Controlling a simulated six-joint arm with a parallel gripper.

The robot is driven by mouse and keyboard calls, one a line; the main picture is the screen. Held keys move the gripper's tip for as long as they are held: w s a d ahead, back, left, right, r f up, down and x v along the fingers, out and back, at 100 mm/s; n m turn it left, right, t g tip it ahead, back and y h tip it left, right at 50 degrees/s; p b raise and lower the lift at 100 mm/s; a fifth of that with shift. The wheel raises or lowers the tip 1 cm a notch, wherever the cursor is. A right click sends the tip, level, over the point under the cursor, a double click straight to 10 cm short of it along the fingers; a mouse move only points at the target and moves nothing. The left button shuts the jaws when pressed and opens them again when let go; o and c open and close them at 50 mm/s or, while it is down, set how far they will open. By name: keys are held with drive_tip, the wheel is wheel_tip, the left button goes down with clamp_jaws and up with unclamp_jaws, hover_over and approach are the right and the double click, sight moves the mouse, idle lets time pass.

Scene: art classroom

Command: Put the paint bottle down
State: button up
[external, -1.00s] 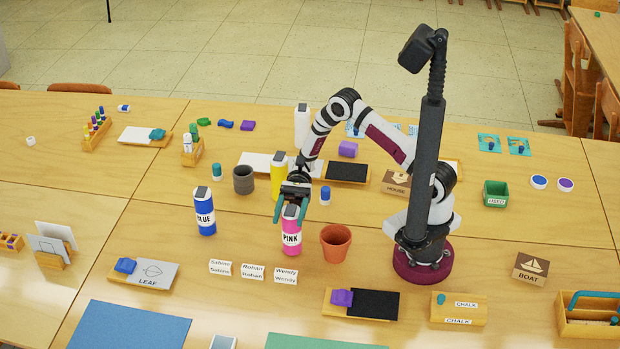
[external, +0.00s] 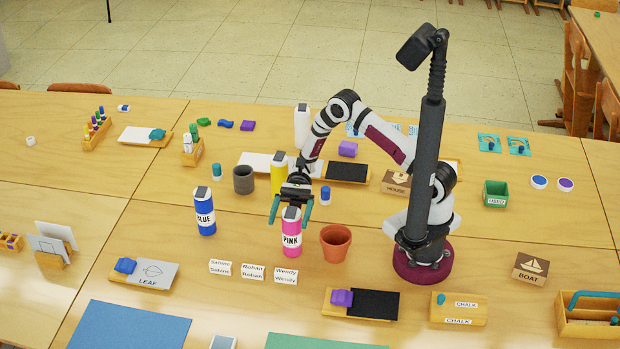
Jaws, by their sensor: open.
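The pink paint bottle (external: 291,240), labelled PINK, stands upright on the wooden table, left of the terracotta pot. My gripper (external: 291,213) is open, with its teal fingers spread to either side of the bottle's top. The fingers look apart from the bottle. A blue paint bottle (external: 205,219), labelled BLUE, stands upright to the left. A yellow bottle (external: 278,178) stands behind my gripper, partly hidden by it. A white bottle (external: 302,126) stands farther back.
The terracotta pot (external: 335,243) stands close on the right of the pink bottle. Name cards (external: 252,271) lie in front. A dark grey cup (external: 243,180) and a small blue-capped jar (external: 325,195) stand behind. Bare table lies between the blue and pink bottles.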

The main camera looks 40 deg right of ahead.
drive_tip(key=v, duration=1.2)
drive_tip(key=s+d+r+n+t+h, duration=0.3)
drive_tip(key=s+d+r+t+h, duration=0.35)
drive_tip(key=s+d+r, duration=0.45)
drive_tip(key=s+d+f+t+h, duration=0.1)
drive_tip(key=s+d+t+h, duration=0.3)
drive_tip(key=s+d+t, duration=0.1)
drive_tip(key=s+t, duration=0.1)
drive_tip(key=s, duration=0.1)
drive_tip(key=shift+s+d+f, duration=0.2)
drive_tip(key=shift+s+d, duration=0.1)
drive_tip(key=shift+s, duration=0.1)
drive_tip(key=shift+o, duration=0.6)
drive_tip(key=shift+h, duration=0.25)
drive_tip(key=w+a+m+g+y, duration=0.1)
drive_tip(key=w+a+m+y, duration=0.2)
drive_tip(key=a+y, duration=0.5)
drive_tip(key=m+t+h, duration=0.1)
drive_tip(key=m+t, duration=1.1)
drive_tip(key=m, duration=0.7)
hover_over(280, 178)
drive_tip(key=s+d, duration=0.6)
drive_tip(key=d, duration=0.2)
wheel_tip(280, 178, down, 7)
drive_tip(key=x, duration=1.4)
drive_tip(key=shift+w+f, duration=0.2)
drive_tip(key=shift+f, duration=0.05)
drive_tip(key=shift+a+g, duration=0.1)
drive_tip(key=shift+g, duration=0.15)
clamp_jaws()
